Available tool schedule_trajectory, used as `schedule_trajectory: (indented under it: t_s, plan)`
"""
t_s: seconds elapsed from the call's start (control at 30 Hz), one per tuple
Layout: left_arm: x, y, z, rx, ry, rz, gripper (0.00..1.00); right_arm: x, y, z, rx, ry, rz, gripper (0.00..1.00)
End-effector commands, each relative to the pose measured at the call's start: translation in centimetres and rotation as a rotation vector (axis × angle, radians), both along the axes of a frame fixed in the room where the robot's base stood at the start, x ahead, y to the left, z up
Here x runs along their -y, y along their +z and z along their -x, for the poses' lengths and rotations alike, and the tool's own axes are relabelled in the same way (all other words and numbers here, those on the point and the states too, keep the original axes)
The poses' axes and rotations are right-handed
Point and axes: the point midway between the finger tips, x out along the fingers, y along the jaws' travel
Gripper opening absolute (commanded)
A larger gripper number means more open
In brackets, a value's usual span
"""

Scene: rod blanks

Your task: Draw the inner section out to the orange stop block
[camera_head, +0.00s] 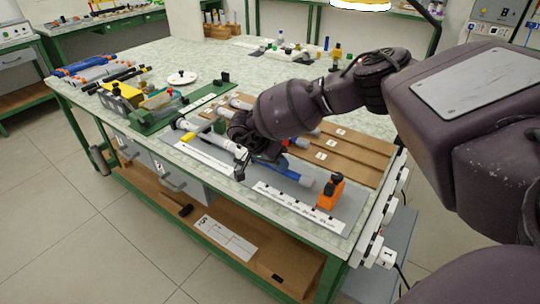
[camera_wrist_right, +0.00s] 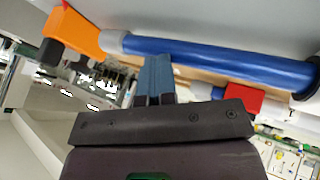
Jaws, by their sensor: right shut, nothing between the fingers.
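The white outer tube (camera_head: 215,139) lies along the front of the bench. The blue inner section (camera_head: 292,175) sticks out of it to the right and ends in a grey tip (camera_head: 306,184). The orange stop block (camera_head: 329,192) stands right by this tip. In the right wrist view the blue inner section (camera_wrist_right: 215,60) runs to the orange stop block (camera_wrist_right: 76,35); I cannot tell whether tip and block touch. My right gripper (camera_wrist_right: 157,60) is shut and empty, its fingertips beside the blue section. My left gripper is not in view.
Printed scale strips (camera_head: 298,207) lie along the front edge. Brown grooved boards (camera_head: 345,155) are behind the rod. A green tray (camera_head: 160,118) and several rods (camera_head: 95,70) are to the left. A red piece (camera_wrist_right: 243,98) shows near my fingers in the wrist view.

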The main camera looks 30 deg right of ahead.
Motion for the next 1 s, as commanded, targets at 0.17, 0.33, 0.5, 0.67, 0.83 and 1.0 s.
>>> schedule_trajectory:
  t_s: [0.17, 0.33, 0.5, 0.67, 0.83, 1.0]
  plan:
    - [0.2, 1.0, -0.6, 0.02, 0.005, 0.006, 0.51, 0.8, 0.3, 2.0, 0.001, 0.0, 0.0, 0.0]
    - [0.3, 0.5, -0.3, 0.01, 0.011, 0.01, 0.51, 1.0, 0.1, 2.7, 0.0, 0.0, -0.001, 0.0]
    - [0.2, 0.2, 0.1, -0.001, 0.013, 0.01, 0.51, 1.1, 0.1, 2.8, -0.001, -0.001, -0.001, 0.0]
    - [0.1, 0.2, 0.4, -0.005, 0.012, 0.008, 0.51, 1.1, 0.1, 2.8, -0.001, -0.001, -0.001, 0.0]
    - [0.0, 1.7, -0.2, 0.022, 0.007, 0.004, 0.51, 1.6, 0.7, 3.9, 0.006, -0.001, 0.001, 0.0]
    - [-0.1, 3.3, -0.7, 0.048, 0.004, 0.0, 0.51, 2.5, 0.8, 6.0, 0.005, 0.0, 0.0, 0.0]
